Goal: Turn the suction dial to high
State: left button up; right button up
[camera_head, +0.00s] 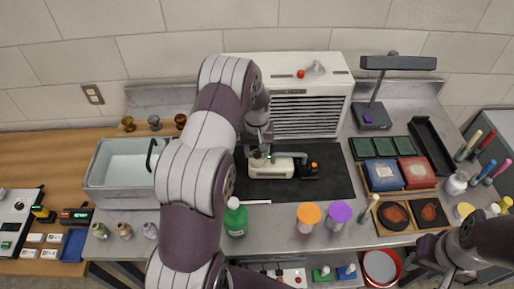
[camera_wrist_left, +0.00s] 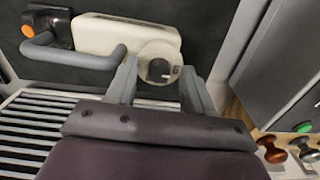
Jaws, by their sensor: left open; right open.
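My left gripper (camera_head: 259,155) is over this end. In the left wrist view, its open fingers (camera_wrist_left: 160,88) are on either side of the dial; contact cannot be told. The dial's setting is unreadable. My right gripper (camera_head: 424,262) is at the lower right, partly hidden by its arm, away from the unit.
A white louvred box (camera_head: 340,100) with a red button and a grey knob stands behind the mat. A black block (camera_head: 310,170) with an orange button adjoins the hose. A green bottle (camera_head: 235,220) and orange and purple-topped jars stand in front. A grey basin (camera_head: 98,180) is left.

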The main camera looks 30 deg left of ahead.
pick_arm(q)
grip_shut()
